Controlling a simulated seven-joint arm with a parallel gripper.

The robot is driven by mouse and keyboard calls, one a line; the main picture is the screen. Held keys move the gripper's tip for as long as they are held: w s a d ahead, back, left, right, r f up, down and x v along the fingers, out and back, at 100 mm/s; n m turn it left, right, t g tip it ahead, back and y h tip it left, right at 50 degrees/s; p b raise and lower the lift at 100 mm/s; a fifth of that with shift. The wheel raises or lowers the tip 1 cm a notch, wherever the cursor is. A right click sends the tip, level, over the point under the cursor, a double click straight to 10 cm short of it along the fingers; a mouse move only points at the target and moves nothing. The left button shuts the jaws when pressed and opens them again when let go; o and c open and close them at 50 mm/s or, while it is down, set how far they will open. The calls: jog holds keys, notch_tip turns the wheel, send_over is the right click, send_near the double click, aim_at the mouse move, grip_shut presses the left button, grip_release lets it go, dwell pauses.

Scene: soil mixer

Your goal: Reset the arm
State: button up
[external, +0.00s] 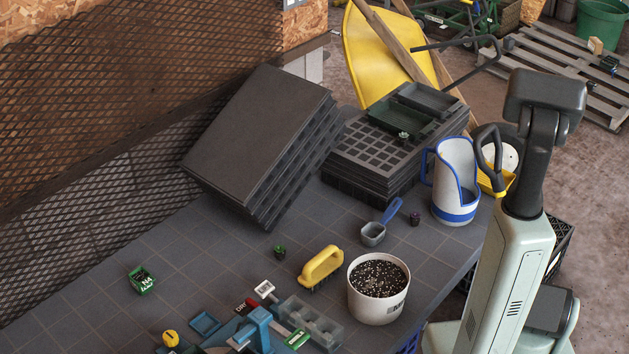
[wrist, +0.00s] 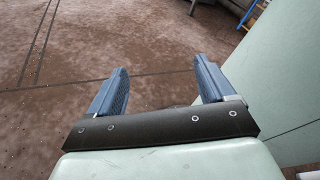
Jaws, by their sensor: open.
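My gripper (wrist: 161,72) shows in the wrist view with its two blue fingers spread wide apart. Nothing is between the fingers; bare brown floor (wrist: 150,35) lies beyond them. A pale green surface (wrist: 275,80) fills the right side of the wrist view, close to the right finger. In the external view my pale green arm stands at the right, beside the table's right edge, with its dark joint at the top. I cannot make out my gripper in the external view.
The grey table (external: 215,262) holds a white soil pot (external: 380,306), a yellow-handled brush (external: 321,267), a blue scoop (external: 376,232), a white-and-blue jug (external: 454,190) and stacked black trays (external: 262,135). A yellow wheelbarrow (external: 372,60) and a pallet (external: 560,75) stand behind.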

jog(key=w+a+f+m+t+y, duration=0.2)
jog(key=w+a+f+m+t, duration=0.1)
jog(key=a, duration=0.7)
jog(key=w+a+f+m+t+y, duration=0.3)
jog(key=a+f, duration=0.5)
jog(key=a, duration=0.3)
jog(key=m+t, duration=0.1)
jog(key=m, duration=0.1)
jog(key=shift+w+a+f+m+y, duration=0.15)
jog(key=shift+w+f+m+y, duration=0.15)
jog(key=shift+m, duration=0.1)
